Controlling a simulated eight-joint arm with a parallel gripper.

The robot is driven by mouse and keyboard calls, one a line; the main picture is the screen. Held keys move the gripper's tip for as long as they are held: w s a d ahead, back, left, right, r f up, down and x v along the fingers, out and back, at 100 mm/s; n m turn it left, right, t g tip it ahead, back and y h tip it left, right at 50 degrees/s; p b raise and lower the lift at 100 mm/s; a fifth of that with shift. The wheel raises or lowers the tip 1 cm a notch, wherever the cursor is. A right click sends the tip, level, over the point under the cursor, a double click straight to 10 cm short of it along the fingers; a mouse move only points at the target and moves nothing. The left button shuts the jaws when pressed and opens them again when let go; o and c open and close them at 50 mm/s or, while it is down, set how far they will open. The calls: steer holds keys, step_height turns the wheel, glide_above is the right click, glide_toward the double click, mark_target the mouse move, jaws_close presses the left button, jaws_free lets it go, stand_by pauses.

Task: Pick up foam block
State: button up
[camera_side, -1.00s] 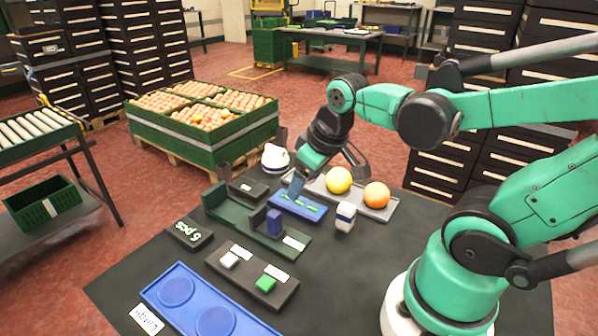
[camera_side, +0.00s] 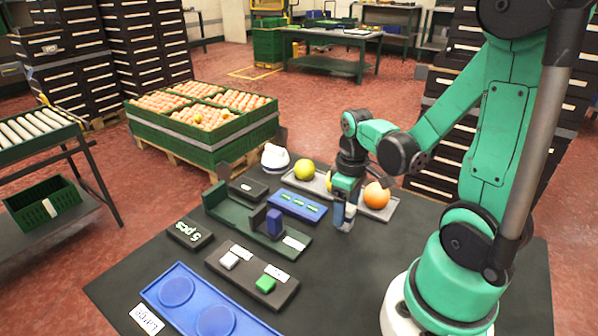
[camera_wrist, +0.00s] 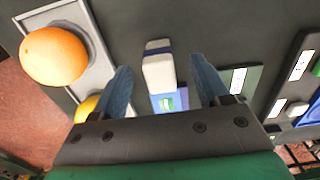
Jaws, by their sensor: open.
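A white block with a dark blue band (camera_wrist: 158,68), which I take to be the foam block, stands on the dark mat. In the side view the block (camera_side: 349,213) is partly hidden by my gripper (camera_side: 344,208). In the wrist view my gripper (camera_wrist: 160,66) is open, with one blue finger on each side of the block. Gaps show between the block and both fingers, so it is not gripped. In the side view the fingers are low around the block.
A grey tray (camera_side: 396,207) with an orange (camera_side: 376,195) and a yellow-green fruit (camera_side: 304,169) lies behind. A blue holder (camera_side: 297,205) and a dark green tray (camera_side: 240,222) are to the left. The mat in front of the block is clear.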

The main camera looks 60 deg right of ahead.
steer(key=shift+f, duration=0.25)
steer(key=shift+c, duration=0.2)
jaws_close()
steer(key=shift+r, duration=0.15)
step_height(320, 180, up, 20)
stand_by(0.7)
